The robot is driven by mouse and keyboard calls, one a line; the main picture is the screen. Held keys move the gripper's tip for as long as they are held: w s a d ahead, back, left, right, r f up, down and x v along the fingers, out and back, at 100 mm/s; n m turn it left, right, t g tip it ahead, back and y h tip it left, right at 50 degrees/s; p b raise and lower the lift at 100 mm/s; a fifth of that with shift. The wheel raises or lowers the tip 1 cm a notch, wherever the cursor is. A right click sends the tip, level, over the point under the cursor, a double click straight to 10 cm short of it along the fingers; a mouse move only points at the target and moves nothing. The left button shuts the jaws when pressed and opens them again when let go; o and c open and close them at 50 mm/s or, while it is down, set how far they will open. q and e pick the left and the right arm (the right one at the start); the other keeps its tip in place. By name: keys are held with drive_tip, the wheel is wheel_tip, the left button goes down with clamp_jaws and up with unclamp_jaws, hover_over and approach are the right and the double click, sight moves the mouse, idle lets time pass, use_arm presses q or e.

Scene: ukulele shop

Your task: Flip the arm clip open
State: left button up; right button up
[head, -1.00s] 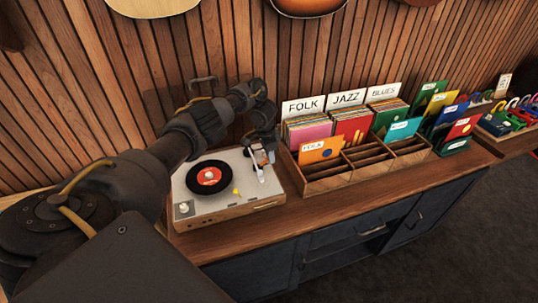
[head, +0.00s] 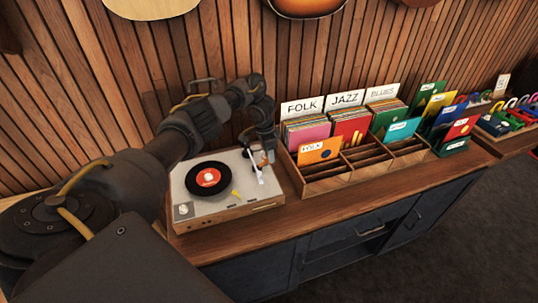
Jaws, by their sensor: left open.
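A turntable (head: 235,206) with a white top and wooden base stands on the counter. A black record with a red label (head: 208,178) lies on its platter. The white tonearm (head: 258,173) is at the turntable's right side, beside the record. My left gripper (head: 262,160) is open and points down at the tonearm's rear part, close over it. An orange patch shows by its fingertips. The arm clip is too small and too covered by the gripper to make out. Whether the fingers touch anything cannot be told. My right gripper is not in view.
A wooden record crate (head: 325,184) with FOLK, JAZZ and BLUES dividers stands just right of the turntable. A slatted wall (head: 235,50) rises close behind. The counter's front strip (head: 290,222) is clear.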

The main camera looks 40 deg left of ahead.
sight(266, 160)
use_arm(q)
wheel_tip(266, 160, up, 9)
drive_tip(key=p, duration=0.5)
drive_tip(key=shift+s+a+f, duration=0.15)
drive_tip(key=shift+s+a, duration=0.2)
drive_tip(key=shift+s, duration=0.1)
